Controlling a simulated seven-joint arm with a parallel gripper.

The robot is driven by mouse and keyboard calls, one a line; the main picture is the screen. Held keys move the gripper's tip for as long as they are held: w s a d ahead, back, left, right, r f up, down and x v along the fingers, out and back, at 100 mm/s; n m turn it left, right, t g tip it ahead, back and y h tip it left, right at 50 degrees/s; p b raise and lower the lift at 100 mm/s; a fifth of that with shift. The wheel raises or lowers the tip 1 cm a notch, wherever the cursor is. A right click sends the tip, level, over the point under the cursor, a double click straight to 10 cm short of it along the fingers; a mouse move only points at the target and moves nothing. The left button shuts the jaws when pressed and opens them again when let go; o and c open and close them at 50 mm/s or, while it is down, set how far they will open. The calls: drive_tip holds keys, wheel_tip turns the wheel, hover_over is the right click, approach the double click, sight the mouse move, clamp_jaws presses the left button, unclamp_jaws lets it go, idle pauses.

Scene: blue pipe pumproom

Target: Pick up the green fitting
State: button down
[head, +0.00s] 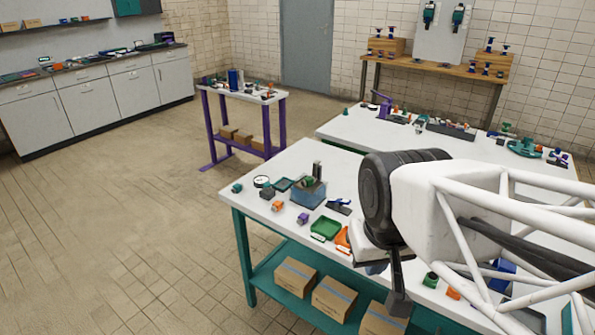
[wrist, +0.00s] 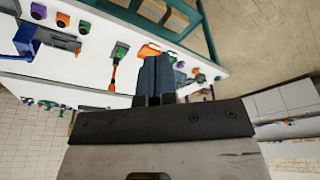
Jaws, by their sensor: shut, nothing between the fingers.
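A small green piece (head: 430,280), which looks like the green fitting, sits near the front edge of the white bench, right of my gripper in the head view. It seems to be the green piece (wrist: 84,27) at upper left in the wrist view. Other green pieces are around, so I cannot be certain which is the fitting. My gripper (head: 398,300) hangs above the bench's front edge, apart from the green piece. In the wrist view its dark fingers (wrist: 155,62) are together and empty. My arm hides part of the bench in the head view.
A green tray (head: 326,229), an orange tray (head: 342,238) and a blue bin (head: 308,194) stand on the bench. An orange piece (head: 453,293) is beside the green piece. Cardboard boxes (head: 335,298) fill the lower shelf. A second bench (head: 350,128) is behind.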

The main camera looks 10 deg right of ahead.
drive_tip(key=c, duration=1.8)
unclamp_jaws()
drive_tip(key=shift+c, duration=0.2)
drive_tip(key=o, duration=0.8)
drive_tip(key=shift+c, duration=0.2)
drive_tip(key=m+g, duration=0.3)
drive_tip(key=m, duration=1)
hover_over(308, 179)
drive_tip(key=f, duration=1.5)
drive_tip(key=shift+s+f, duration=0.2)
drive_tip(key=shift+w+f, duration=0.3)
drive_tip(key=shift+f, duration=0.05)
